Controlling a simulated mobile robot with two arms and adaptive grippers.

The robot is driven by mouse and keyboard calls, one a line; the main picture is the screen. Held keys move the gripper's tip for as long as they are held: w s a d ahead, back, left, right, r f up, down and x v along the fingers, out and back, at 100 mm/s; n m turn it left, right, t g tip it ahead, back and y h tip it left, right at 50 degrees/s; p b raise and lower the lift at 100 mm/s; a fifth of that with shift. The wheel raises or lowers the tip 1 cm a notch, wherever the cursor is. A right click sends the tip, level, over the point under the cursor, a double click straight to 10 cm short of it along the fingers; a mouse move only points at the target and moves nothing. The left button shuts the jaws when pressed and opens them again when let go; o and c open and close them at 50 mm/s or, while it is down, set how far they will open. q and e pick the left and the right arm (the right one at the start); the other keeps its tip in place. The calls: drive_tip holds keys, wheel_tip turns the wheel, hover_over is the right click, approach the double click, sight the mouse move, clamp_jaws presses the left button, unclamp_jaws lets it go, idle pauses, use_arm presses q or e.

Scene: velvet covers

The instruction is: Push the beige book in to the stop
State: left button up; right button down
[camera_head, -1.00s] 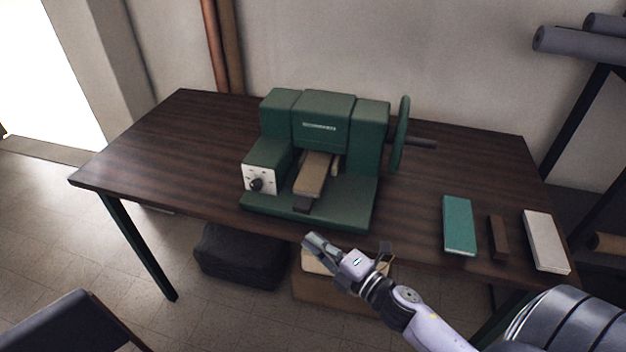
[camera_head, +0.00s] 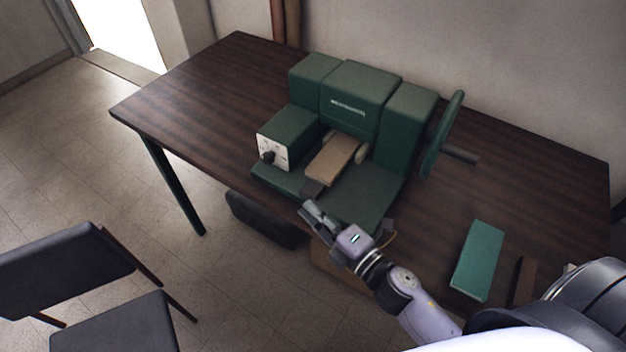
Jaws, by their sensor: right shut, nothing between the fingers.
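The beige book (camera_head: 333,158) lies flat in the opening of the green press (camera_head: 357,100), its far end under the machine's middle block. My right gripper (camera_head: 309,211) is shut and empty, at the front edge of the press base, just below the dark piece. In this view I cannot tell whether it touches the dark piece or the base. My left gripper is not in view.
A white panel with a dark knob (camera_head: 268,157) is left of the book. The handwheel (camera_head: 441,135) stands on the right. A teal book (camera_head: 478,260) and a brown block (camera_head: 524,281) lie at the table's right. Chairs (camera_head: 65,265) stand at lower left.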

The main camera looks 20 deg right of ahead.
sight(329, 170)
drive_tip(key=x, duration=0.2)
drive_tip(key=p+x, duration=0.1)
drive_tip(key=x, duration=0.1)
drive_tip(key=shift+d+r, duration=0.1)
drive_tip(key=shift+r, duration=0.1)
drive_tip(key=shift+w+d+f+p, duration=0.1)
drive_tip(key=shift+w+d+p, duration=0.2)
drive_tip(key=shift+w+d, duration=0.55)
drive_tip(key=shift+w+d+f, duration=0.1)
drive_tip(key=shift+w+d, duration=0.3)
drive_tip(key=shift+d, duration=0.35)
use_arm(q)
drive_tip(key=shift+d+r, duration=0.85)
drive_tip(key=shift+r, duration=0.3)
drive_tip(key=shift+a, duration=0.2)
use_arm(e)
drive_tip(key=w+d, duration=0.2)
drive_tip(key=d, duration=0.1)
drive_tip(key=w+d, duration=0.1)
drive_tip(key=d, duration=0.1)
drive_tip(key=shift+w+d, duration=0.1)
drive_tip(key=shift+w, duration=0.3)
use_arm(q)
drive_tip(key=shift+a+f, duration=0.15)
